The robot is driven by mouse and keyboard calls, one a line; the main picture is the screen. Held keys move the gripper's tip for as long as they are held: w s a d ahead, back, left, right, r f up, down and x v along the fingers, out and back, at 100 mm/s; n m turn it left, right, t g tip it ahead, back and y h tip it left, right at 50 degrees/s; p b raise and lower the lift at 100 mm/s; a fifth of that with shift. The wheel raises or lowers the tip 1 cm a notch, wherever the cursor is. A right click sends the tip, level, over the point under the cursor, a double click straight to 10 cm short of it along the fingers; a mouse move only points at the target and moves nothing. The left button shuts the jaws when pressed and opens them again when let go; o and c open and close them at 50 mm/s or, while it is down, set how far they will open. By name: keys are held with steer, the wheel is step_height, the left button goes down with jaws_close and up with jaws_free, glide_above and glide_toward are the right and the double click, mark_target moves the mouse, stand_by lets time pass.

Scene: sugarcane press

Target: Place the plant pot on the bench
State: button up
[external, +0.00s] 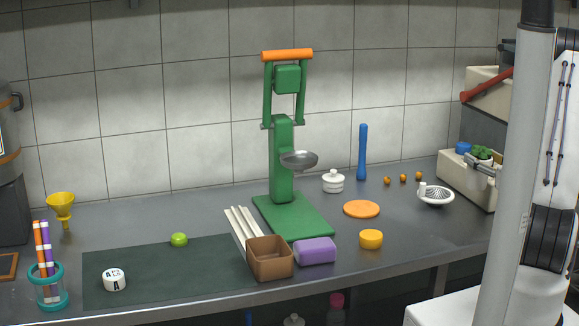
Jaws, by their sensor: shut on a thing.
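The plant pot (482,155) shows as a small tuft of green leaves at the right, at the height of the beige ledge. Its pot body is mostly hidden. My gripper (481,167) shows as grey, finger-like parts around the pot, just below the leaves. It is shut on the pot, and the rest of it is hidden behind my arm. I cannot tell whether the pot touches the ledge. The grey bench (400,215) runs along the tiled wall, to the left of and below the pot.
A beige unit (459,182) with a blue item (463,147) stands at the right. The white strainer (435,194), orange disc (361,209), yellow round (371,239) and green press (283,170) stand on the bench. Bare bench lies right of the yellow round.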

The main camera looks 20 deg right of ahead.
mark_target(482, 187)
steer(key=shift+f, duration=0.75)
steer(key=shift+f, duration=0.1)
steer(key=shift+f, duration=2.85)
steer(key=shift+f, duration=0.1)
steer(key=shift+f, duration=2)
steer(key=shift+f, duration=0.15)
steer(key=o, duration=1.3)
steer(key=shift+o, duration=0.2)
